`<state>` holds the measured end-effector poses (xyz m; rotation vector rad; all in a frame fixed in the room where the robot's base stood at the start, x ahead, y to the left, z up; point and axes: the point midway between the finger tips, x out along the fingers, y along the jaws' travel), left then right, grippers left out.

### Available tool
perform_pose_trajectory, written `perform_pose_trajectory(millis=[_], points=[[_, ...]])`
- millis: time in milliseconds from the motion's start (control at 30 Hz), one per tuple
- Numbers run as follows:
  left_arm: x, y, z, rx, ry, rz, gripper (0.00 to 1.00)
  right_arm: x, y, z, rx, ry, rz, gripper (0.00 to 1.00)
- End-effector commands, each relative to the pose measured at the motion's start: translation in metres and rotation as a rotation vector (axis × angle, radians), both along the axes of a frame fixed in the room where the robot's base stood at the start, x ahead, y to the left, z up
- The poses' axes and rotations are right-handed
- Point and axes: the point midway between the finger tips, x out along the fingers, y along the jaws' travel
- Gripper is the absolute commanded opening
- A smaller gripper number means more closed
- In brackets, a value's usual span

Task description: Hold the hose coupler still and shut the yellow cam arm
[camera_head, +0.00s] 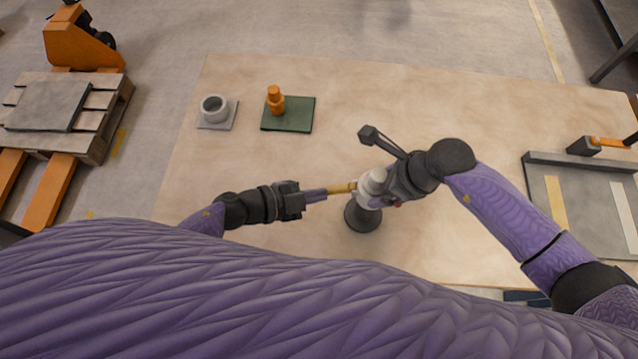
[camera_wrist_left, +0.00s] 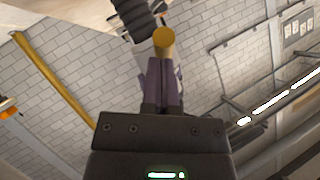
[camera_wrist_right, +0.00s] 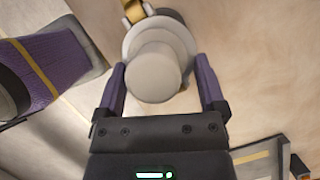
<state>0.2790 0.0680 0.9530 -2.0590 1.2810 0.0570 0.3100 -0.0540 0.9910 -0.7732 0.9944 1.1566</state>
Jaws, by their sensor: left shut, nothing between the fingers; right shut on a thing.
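The hose coupler (camera_head: 373,183) is pale grey and stands upright on a dark round stand (camera_head: 362,216). My right gripper (camera_wrist_right: 160,75) is shut on the coupler, one finger on each side of its pale body (camera_wrist_right: 152,72). The yellow cam arm (camera_head: 342,188) sticks out from the coupler's left side toward my left gripper. Its round end (camera_wrist_left: 164,38) shows just beyond the left fingertips. My left gripper (camera_head: 324,192) is shut with nothing between its fingers, its tips at the cam arm. I cannot tell whether they touch it.
A grey ring on a plate (camera_head: 214,108) and an orange fitting on a green plate (camera_head: 275,100) stand at the back left of the wooden table (camera_head: 240,170). A grey tray (camera_head: 582,205) lies at the right. The table's middle back is clear.

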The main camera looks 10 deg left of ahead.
Motion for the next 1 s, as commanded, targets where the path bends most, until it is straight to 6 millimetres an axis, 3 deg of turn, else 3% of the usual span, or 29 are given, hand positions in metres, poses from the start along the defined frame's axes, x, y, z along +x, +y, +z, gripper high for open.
perform_pose_trajectory(millis=[567,1000], points=[[0.002,-0.013,-0.034,0.000,0.001,0.000,0.00,0.000,0.001,0.001,0.003,0.000,0.001,0.00],[0.002,-0.012,-0.025,0.003,-0.002,-0.002,0.00,0.000,0.001,0.001,0.002,0.000,0.000,0.00]])
